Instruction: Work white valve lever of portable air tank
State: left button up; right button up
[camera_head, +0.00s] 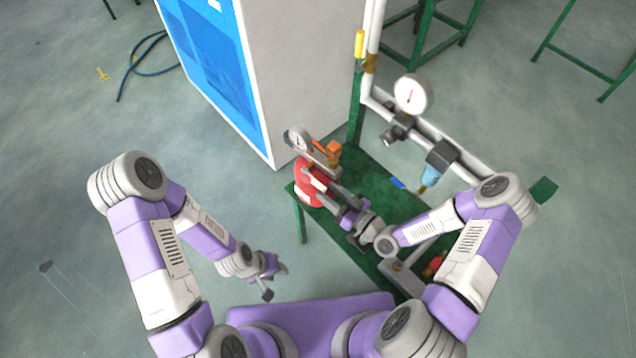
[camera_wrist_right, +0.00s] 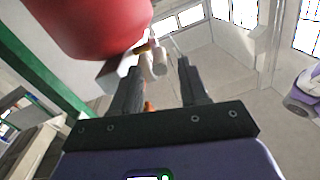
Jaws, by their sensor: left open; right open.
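The red portable air tank (camera_head: 309,194) stands on the green bench, with a round white gauge (camera_head: 297,139) and an orange part (camera_head: 328,151) above it. The tank also fills the upper left of the right wrist view (camera_wrist_right: 88,22). A whitish lever-like part (camera_wrist_right: 159,58) with a brass-coloured piece beside it shows beyond and between the right fingertips; contact cannot be told. My right gripper (camera_wrist_right: 158,72) is open at the tank's side, and partly covers the tank in the head view. My left gripper (camera_head: 273,281) is open and empty, low and away from the bench.
The green bench (camera_head: 375,175) carries a white pipe with a large gauge (camera_head: 412,94) and a blue-bowled filter (camera_head: 430,177) right of the tank. A grey and blue cabinet (camera_head: 265,70) stands close behind. A hose (camera_head: 140,62) lies on open floor at left.

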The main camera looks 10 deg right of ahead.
aim_at(315, 181)
jog(key=x, duration=0.5)
grip_shut()
dwell(0.3)
